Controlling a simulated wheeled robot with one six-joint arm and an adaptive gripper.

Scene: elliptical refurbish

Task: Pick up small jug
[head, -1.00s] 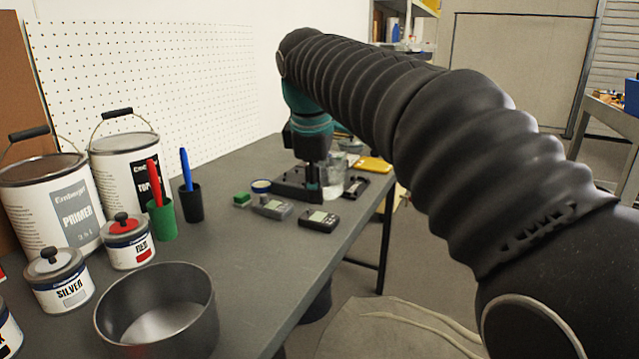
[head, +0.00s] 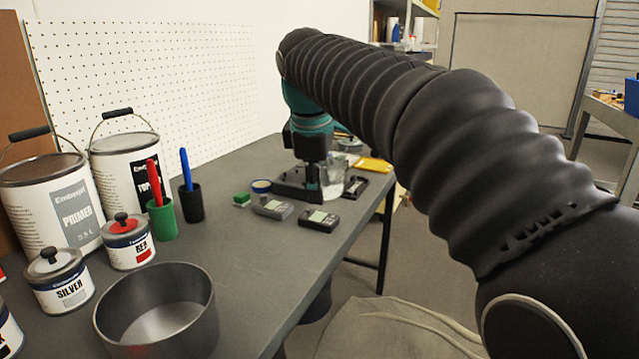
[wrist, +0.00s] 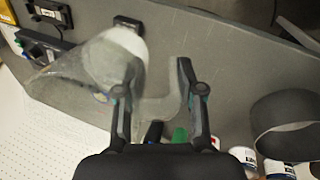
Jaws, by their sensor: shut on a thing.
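The small jug (head: 332,178) is clear and see-through, near the far end of the grey workbench in the head view. In the wrist view the jug (wrist: 95,62) is on the left, its body partly over and beyond the left finger. A clear handle-like part of it reaches between the fingers. My gripper (wrist: 160,75) is shut on the jug, with a finger on each side of that part. In the head view my gripper (head: 313,190) points down beside the jug and partly hides it. I cannot tell whether the jug's base touches the bench.
Two handheld meters (head: 318,220) (head: 272,207), a green block (head: 242,199) and a flat dark device (head: 355,186) lie nearby. A yellow item (head: 374,165) is behind. Paint cans (head: 128,165), pen cups (head: 191,203) and a metal bowl (head: 157,308) stand nearer. A pegboard (head: 150,80) backs the bench.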

